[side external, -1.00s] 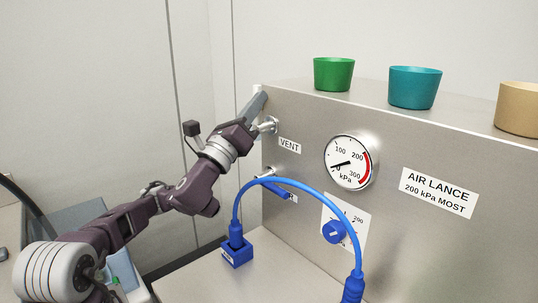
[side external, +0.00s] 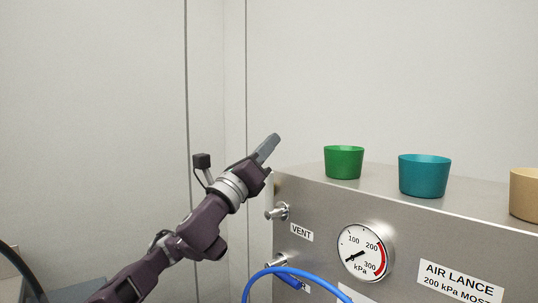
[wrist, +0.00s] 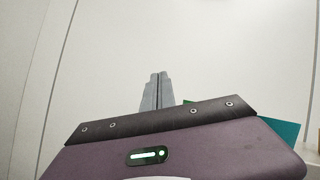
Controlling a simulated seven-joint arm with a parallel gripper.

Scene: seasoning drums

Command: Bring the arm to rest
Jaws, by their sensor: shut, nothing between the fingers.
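My gripper (side external: 268,147) is in the side external view, raised in free air above the left top corner of the metal panel box (side external: 400,235). Its fingers are together with nothing between them and point up and to the right. In the wrist view my gripper (wrist: 157,88) shows its two grey fingers side by side against the bare wall. It is apart from the vent knob (side external: 279,212), which sits below it on the panel.
On the box top stand a green cup (side external: 343,163), a teal cup (side external: 424,176) and a tan cup (side external: 525,195). The pressure gauge (side external: 364,252) has its needle near the low end. A blue hose (side external: 290,271) arches in front of the panel. Open air surrounds the arm.

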